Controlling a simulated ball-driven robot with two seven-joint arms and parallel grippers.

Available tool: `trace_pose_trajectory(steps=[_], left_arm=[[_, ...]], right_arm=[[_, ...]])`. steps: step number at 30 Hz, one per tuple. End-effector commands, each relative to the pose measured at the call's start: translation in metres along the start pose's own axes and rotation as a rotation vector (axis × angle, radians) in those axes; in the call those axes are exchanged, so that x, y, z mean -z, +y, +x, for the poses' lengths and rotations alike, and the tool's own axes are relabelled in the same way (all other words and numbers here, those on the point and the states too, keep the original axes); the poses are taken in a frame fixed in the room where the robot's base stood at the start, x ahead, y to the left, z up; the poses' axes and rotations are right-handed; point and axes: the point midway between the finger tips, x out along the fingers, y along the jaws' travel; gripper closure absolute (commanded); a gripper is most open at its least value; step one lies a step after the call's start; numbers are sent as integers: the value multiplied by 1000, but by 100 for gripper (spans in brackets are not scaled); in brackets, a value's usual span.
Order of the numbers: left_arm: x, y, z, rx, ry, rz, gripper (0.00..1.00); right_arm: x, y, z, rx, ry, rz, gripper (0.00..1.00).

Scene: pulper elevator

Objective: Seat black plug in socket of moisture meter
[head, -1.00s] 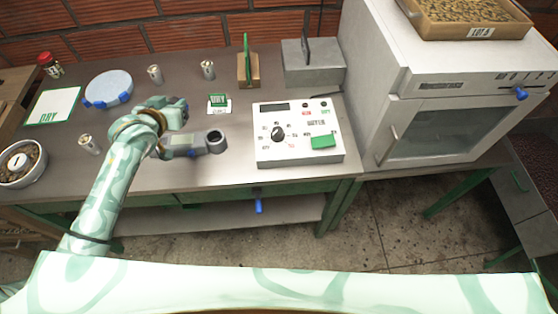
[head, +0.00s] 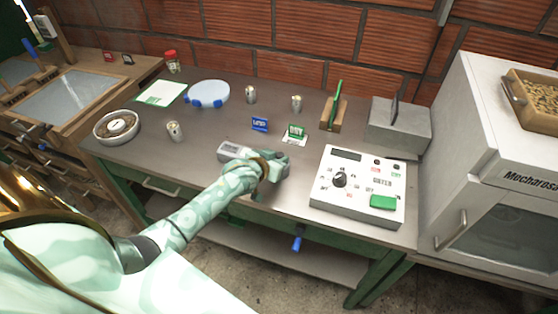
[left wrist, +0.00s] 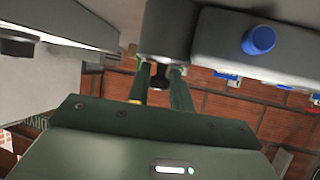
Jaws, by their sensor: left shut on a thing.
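The moisture meter (head: 335,205) is a white box with a display, a black dial and a green patch, on the right part of the bench. My left gripper (head: 280,168) is over the bench, left of the meter and apart from it. In the left wrist view its dark green fingers (left wrist: 160,80) are shut on a small black piece (left wrist: 160,76), which looks like the black plug. Much of it is hidden by a grey cylinder. The meter's socket cannot be made out. My right gripper is not in view.
A grey box (head: 400,128) stands behind the meter, and a white oven (head: 470,150) stands to its right. Bare bench lies between hand and meter.

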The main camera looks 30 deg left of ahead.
Motion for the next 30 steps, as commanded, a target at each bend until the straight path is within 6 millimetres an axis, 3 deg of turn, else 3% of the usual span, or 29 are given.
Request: trace_pose_trajectory(steps=[9, 10, 12, 23, 30], left_arm=[[-1, 0, 1, 0, 2, 0, 100], [-2, 0, 1, 0, 2, 0, 75], [-1, 0, 1, 0, 2, 0, 56], [3, 0, -3, -1, 2, 1, 56], [4, 0, -53, -1, 0, 1, 56]], right_arm=[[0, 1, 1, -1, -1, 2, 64], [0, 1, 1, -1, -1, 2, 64], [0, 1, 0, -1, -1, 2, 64], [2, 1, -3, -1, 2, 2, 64], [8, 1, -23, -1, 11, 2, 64]])
